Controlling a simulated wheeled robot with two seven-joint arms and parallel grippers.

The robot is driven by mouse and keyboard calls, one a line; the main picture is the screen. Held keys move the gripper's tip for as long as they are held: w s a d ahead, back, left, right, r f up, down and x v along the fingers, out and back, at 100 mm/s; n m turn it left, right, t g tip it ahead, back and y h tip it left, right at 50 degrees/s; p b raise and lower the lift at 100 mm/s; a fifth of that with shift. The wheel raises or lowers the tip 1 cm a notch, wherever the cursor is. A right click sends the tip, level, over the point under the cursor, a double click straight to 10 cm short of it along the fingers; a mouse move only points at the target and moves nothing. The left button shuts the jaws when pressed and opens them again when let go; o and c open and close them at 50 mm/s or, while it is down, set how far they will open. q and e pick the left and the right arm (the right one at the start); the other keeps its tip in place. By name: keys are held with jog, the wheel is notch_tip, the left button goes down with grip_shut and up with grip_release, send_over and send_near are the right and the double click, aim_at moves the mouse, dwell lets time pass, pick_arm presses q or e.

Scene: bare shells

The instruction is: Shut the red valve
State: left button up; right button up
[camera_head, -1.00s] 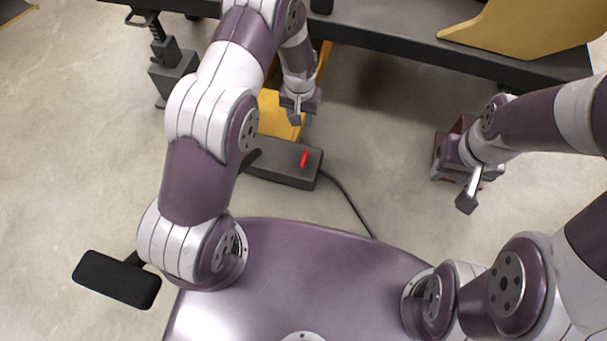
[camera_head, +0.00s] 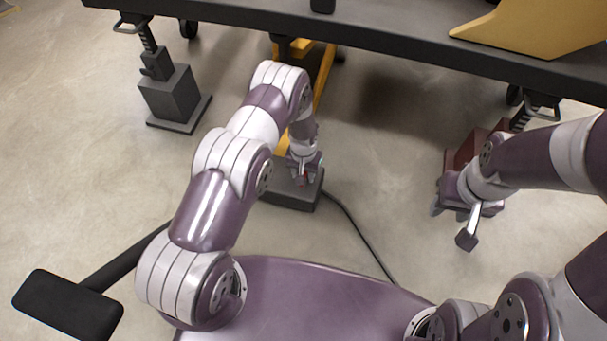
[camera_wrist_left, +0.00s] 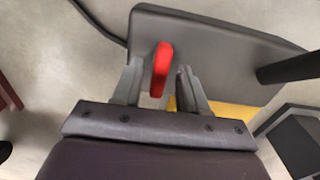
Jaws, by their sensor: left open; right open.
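The red valve (camera_wrist_left: 162,68) is a small red lever on a dark grey box (camera_wrist_left: 220,40). The box also shows in the head view (camera_head: 292,198), below my left gripper (camera_head: 304,175), which hides most of the lever there. In the left wrist view my left gripper (camera_wrist_left: 160,75) is open, with the red lever between its two fingertips. A gap shows on each side of the lever; whether the fingers reach down around it is hard to tell. My right gripper (camera_head: 453,222) is open, low at the right, away from the valve.
A long dark bench (camera_head: 400,48) crosses the back, with a yellow panel (camera_head: 540,30) on it. A grey jack stand (camera_head: 175,95) stands at the left. A black cable (camera_head: 360,230) runs from the box. A dark red block (camera_head: 465,150) is beside my right gripper.

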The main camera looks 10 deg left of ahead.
pick_arm(q)
grip_shut()
jog(key=shift+r, duration=0.1)
jog(key=m+p, duration=0.1)
jog(key=m, duration=1.2)
jog(key=shift+m+p, duration=0.3)
jog(key=shift+p, duration=0.05)
jog(key=shift+m, duration=2.3)
